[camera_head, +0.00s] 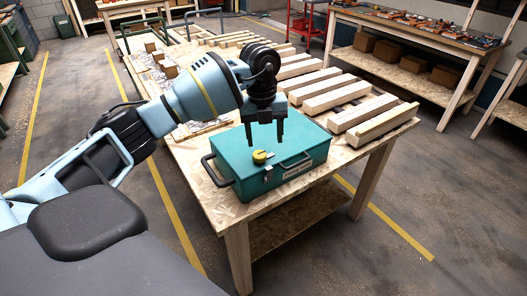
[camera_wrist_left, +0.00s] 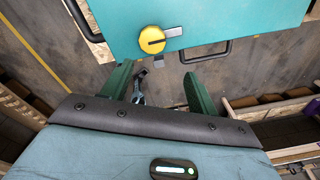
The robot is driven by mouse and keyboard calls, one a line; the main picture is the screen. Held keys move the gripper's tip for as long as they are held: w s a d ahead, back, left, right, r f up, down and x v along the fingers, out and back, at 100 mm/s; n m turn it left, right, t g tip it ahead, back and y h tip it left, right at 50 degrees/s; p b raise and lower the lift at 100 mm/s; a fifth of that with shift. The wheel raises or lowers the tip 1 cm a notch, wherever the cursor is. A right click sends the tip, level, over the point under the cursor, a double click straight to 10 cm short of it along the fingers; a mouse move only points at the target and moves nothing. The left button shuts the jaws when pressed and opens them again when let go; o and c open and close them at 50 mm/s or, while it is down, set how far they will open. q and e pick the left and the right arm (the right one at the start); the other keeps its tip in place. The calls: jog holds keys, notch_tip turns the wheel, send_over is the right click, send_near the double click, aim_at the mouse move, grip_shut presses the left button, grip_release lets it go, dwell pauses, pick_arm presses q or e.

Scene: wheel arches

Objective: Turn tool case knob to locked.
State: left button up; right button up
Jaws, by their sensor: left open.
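A teal tool case (camera_head: 290,150) lies shut on the wooden table. It has a yellow knob (camera_head: 260,157) near its front edge and a dark front handle (camera_head: 294,162). In the left wrist view the round yellow knob (camera_wrist_left: 152,40) has a dark mark running roughly sideways, with a small silver tab (camera_wrist_left: 173,32) to its right. I cannot read which position it is in. My left gripper (camera_head: 265,143) points down above the case, close to the knob but apart from it. Its fingers (camera_wrist_left: 157,88) are spread and empty. My right gripper is not in view.
The wooden table (camera_head: 268,206) holds several timber beams (camera_head: 336,96) behind and right of the case. A workbench with boxes (camera_head: 400,60) stands at the back right. The air above the case is clear apart from my left arm.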

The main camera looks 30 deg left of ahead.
aim_at(259, 154)
pick_arm(q)
jog(key=shift+w+a+r+n+y, duration=0.1)
jog(key=shift+a+r+n+y, duration=0.25)
jog(key=shift+a+r, duration=0.55)
jog(key=shift+f, duration=4.05)
jog(key=shift+c, duration=0.5)
jog(key=c, duration=0.9)
